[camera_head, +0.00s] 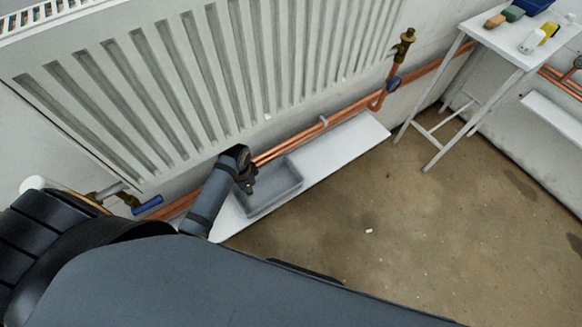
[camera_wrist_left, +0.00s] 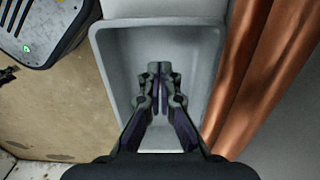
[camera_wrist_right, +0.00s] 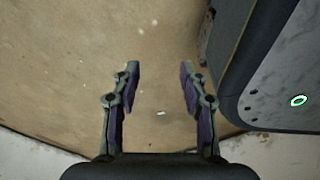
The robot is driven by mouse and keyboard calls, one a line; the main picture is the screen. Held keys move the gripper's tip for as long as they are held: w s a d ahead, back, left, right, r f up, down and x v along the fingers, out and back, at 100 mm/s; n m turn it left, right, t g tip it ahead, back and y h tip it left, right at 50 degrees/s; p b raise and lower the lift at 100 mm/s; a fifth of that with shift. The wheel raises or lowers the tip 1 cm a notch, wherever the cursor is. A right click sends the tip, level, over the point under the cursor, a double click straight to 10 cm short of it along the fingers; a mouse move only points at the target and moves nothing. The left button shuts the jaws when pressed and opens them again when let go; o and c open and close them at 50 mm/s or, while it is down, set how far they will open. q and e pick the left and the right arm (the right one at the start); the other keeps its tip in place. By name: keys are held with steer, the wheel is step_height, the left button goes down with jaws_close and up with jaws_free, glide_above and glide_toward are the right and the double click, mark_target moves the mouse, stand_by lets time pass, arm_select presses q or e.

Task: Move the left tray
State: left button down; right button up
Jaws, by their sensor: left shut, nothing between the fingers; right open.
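A grey open tray (camera_head: 275,194) lies on a white shelf or board (camera_head: 335,160) below the radiator. My left gripper (camera_head: 246,183) reaches down at the tray's left end. In the left wrist view the tray (camera_wrist_left: 112,75) shows empty, and the left gripper (camera_wrist_left: 160,75) is shut with nothing between its fingers, over the tray's inside. I cannot tell whether the fingertips touch the tray's floor. My right gripper (camera_wrist_right: 158,75) is open and empty above the brown floor; it does not show in the head view.
Copper pipes (camera_head: 300,137) run along the wall close behind the tray. A white radiator (camera_head: 190,80) hangs above it. A white table (camera_head: 510,45) with several small items stands at the upper right. The brown floor (camera_head: 400,220) in front is mostly clear.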

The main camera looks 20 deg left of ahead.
arm_select(q)
steer(key=w+d+b, duration=0.1)
steer(key=w+d, duration=0.3)
steer(key=w, duration=0.1)
steer(key=w+d+b, duration=0.2)
steer(key=w+d, duration=0.2)
steer(key=w, duration=0.1)
steer(key=w+d+b, duration=0.1)
steer(key=w+d, duration=0.4)
steer(key=shift+w+b, duration=0.4)
steer(key=shift+w+d+f+b, duration=0.3)
steer(key=shift+w+b, duration=0.05)
steer(key=shift+w, duration=0.1)
step_height(320, 180, down, 4)
steer(key=shift+s+a+b, duration=0.1)
steer(key=shift+b, duration=0.55)
steer(key=shift+s+a+f, duration=0.1)
steer(key=shift+f, duration=0.05)
steer(key=shift+s+a, duration=0.2)
steer(key=shift+s, duration=0.15)
arm_select(e)
steer(key=w+a+r, duration=0.1)
steer(key=w+r, duration=0.2)
steer(key=w, duration=0.8)
steer(key=shift+w+r, duration=0.15)
